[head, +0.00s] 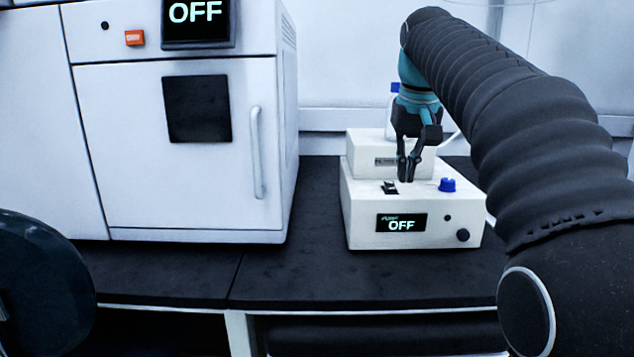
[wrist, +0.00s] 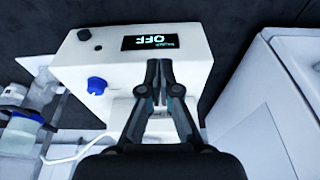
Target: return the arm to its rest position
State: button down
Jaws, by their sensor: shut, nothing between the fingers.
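My gripper (head: 406,178) is shut and empty, its fingers pointing down over the white pump box. It also shows in the wrist view (wrist: 158,64), with its closed fingertips in front of the box. My arm reaches in from the right of the head view. The pump box (head: 361,229) has a small display (head: 402,223) reading OFF, a blue knob (head: 447,185) and a black switch (head: 389,187) on top. The fingertips are close to the switch; I cannot tell if they touch the box. In the wrist view the blue knob (wrist: 97,85) is left of the fingers.
A large white cabinet (head: 250,210) with a door handle and an OFF screen stands on the left of the dark bench (head: 300,270). A bottle with a blue cap (wrist: 24,135) stands by the pump. Bare bench lies between cabinet and pump. A dark rounded shape (head: 40,290) is at lower left.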

jog(key=s+x, duration=0.1)
jog(key=x, duration=0.5)
jog(key=s+f+t, duration=0.1)
jog(key=s+f, duration=0.8)
jog(key=s, duration=0.4)
jog(key=s+f+t, duration=0.1)
jog(key=s+f, duration=0.9)
jog(key=s, duration=0.3)
jog(key=shift+s+t, duration=0.25)
jog(key=shift+t, duration=0.15)
jog(key=shift+a+f, duration=0.1)
jog(key=shift+f, duration=0.1)
